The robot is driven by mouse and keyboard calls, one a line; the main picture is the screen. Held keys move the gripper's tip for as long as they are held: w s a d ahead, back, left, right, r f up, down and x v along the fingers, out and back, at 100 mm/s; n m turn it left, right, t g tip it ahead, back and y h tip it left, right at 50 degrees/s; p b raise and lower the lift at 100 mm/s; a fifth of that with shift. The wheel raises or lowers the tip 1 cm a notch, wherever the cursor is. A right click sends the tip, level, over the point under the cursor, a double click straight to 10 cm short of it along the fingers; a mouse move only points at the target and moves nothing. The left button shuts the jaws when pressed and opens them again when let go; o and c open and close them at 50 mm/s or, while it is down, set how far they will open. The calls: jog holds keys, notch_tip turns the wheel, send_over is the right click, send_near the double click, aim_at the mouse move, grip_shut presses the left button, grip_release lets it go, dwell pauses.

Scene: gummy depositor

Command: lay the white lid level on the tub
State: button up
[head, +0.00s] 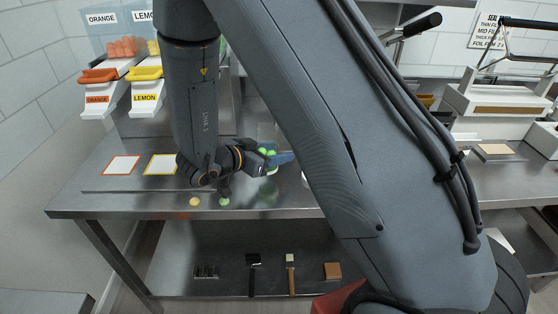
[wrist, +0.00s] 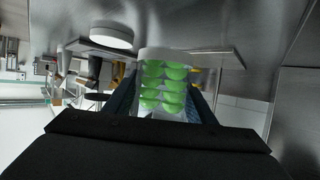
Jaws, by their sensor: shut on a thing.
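My gripper (head: 280,159) is low over the steel bench, pointing right. In the wrist view its blue fingers (wrist: 162,108) are on both sides of a clear tub (wrist: 160,112) full of green gummies, shut on it. The tub has a white end (wrist: 160,54) toward the bench; I cannot tell whether it touches the bench. The green gummies also show between the fingers in the head view. A white round lid (wrist: 112,38) lies flat on the bench near the tub, apart from it. In the head view my arm hides most of the lid (head: 304,177).
The steel bench (head: 115,196) carries a red-edged card (head: 122,166) and a yellow-edged card (head: 160,164) at left. A yellow disc (head: 194,202) and a green disc (head: 224,201) lie near its front edge. Orange and lemon dispensers (head: 145,73) stand behind. My arm hides the right part.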

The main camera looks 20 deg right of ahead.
jog(key=shift+f+p, duration=0.35)
jog(key=shift+f, duration=1.45)
jog(key=shift+f, duration=0.1)
jog(key=o, duration=1.1)
jog(key=shift+o, duration=0.2)
jog(key=shift+a, duration=0.15)
jog(key=b+v, duration=0.2)
jog(key=v, duration=0.8)
jog(key=shift+s+a+b, duration=0.1)
jog(key=shift+a+b, duration=0.05)
jog(key=shift+b, duration=0.25)
jog(key=shift+s+a+r, duration=0.4)
jog(key=shift+a+r, duration=0.05)
jog(key=shift+a, duration=0.1)
